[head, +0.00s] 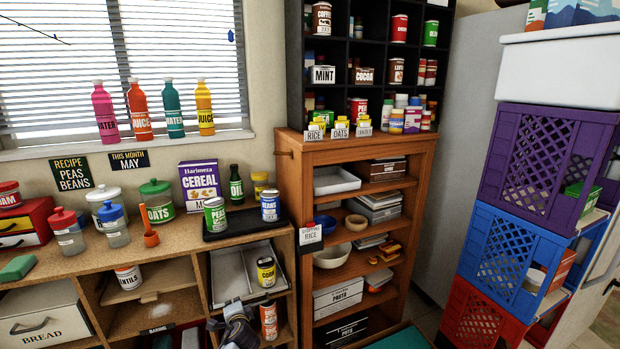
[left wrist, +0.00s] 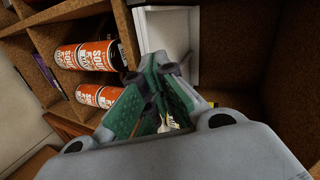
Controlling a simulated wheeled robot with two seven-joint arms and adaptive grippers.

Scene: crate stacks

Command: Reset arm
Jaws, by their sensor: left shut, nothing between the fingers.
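My left gripper (head: 240,328) is at the bottom of the head view, in front of the wooden shelf unit's lower cubbies. In the left wrist view its green-padded fingers (left wrist: 156,88) are together with nothing held between them. Orange soup cans (left wrist: 90,57) lie to the left of the fingers in that view, apart from them. An orange can (head: 269,320) stands just right of the gripper in the head view. A white tray (head: 228,278) leans in the cubby above the gripper. My right gripper is not in view.
The wooden counter (head: 165,240) holds cans, bottles and a cereal box (head: 201,185). A brown shelf unit (head: 345,147) stands right of it. Purple (head: 530,165), blue (head: 500,265) and red (head: 475,318) crates are stacked at the right. Cubby walls are close around the gripper.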

